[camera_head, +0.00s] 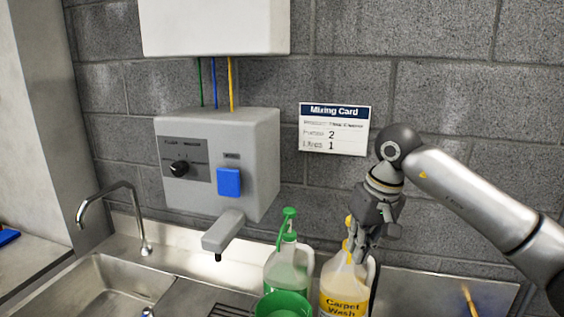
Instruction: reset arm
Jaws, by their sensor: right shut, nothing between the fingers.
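My right arm comes in from the right, and my right gripper (358,253) points down over the Carpet Wash bottle (344,286). The gripper is shut and partly covers the bottle's yellow top. From this view I cannot tell whether its fingers touch the bottle. My left gripper is not in view.
A grey dispenser (245,160) with a dial and a blue button hangs on the block wall. Its spout (224,232) points down. A clear bottle with a green pump (288,262) and a green container (283,305) stand close left of the Carpet Wash. A sink (100,285) lies left.

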